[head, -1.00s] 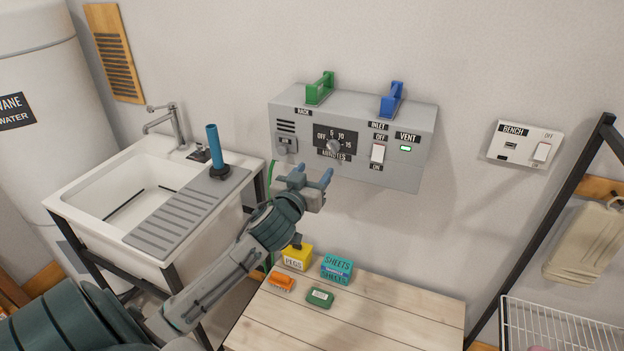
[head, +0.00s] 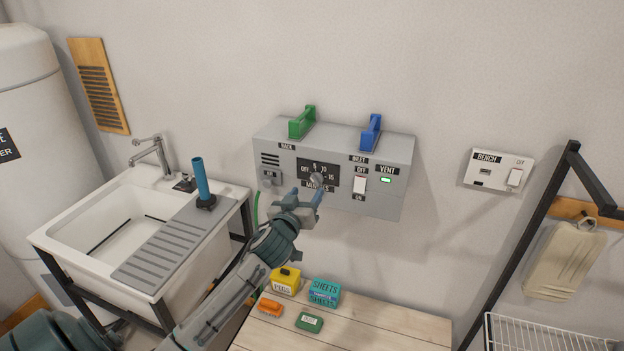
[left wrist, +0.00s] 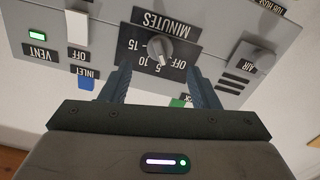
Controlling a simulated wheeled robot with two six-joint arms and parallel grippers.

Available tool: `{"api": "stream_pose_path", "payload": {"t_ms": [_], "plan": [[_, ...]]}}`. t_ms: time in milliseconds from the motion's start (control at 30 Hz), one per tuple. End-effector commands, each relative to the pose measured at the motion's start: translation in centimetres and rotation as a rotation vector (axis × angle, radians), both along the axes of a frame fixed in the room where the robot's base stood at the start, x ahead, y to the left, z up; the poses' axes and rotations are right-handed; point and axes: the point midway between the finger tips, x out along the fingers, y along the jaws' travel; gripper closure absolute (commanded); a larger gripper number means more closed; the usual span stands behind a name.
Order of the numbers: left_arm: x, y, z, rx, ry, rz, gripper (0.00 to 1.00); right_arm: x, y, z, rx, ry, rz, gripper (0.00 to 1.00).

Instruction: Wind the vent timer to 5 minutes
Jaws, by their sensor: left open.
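The vent timer is a grey knob (head: 317,180) on a black dial plate (head: 331,172) marked OFF, 5, 10, 15 and MINUTES. It sits on the front of a grey wall box (head: 400,160). In the left wrist view the box appears upside down, and the knob (left wrist: 160,51) lies between and beyond my fingertips. My left gripper (head: 308,194) is open and empty, just in front of and below the dial. Its fingers (left wrist: 163,78) are apart on both sides of the dial's scale. The knob's exact setting is hard to read. My right gripper is not in view.
The box also carries a white rocker switch (head: 359,186), a lit green VENT lamp (head: 386,180), an AIR control (head: 268,178), and green (head: 302,122) and blue (head: 371,133) handles on top. A sink (head: 110,213) stands left. Small boxes lie on the wooden table (head: 380,331) below.

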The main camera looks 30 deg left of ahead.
Motion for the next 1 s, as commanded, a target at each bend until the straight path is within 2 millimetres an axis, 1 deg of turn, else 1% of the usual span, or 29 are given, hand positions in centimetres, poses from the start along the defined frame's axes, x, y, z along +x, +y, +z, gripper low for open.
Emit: {"api": "stream_pose_path", "payload": {"t_ms": [33, 100, 200, 300, 467, 733, 933, 967, 1000], "plan": [[1.1, 0.3, 0.5, -0.003, 0.0, 0.002, 0.45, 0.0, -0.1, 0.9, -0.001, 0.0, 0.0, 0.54], [2.3, 0.5, 0.5, -0.003, 0.0, 0.002, 0.45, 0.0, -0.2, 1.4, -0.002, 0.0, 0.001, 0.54], [3.7, 0.9, 0.4, -0.001, 0.001, 0.002, 0.45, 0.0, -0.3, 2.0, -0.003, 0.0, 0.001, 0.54], [4.7, 1.1, 0.2, -0.002, 0.0, 0.001, 0.45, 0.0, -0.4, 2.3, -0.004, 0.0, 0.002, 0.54], [5.4, 1.3, 0.1, -0.001, 0.0, -0.001, 0.45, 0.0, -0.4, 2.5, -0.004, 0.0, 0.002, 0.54], [5.5, 1.3, 0.0, 0.0, 0.0, -0.001, 0.45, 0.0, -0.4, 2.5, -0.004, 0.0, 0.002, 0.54], [5.5, 1.3, 0.0, 0.0, 0.0, -0.001, 0.84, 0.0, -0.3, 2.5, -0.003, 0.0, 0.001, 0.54], [5.5, 1.3, 0.0, 0.0, 0.0, -0.001, 0.89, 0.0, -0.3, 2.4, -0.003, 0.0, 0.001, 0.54], [5.4, 1.3, 0.0, 0.0, 0.0, -0.001, 0.89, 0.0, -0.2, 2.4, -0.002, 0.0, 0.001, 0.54]]}}
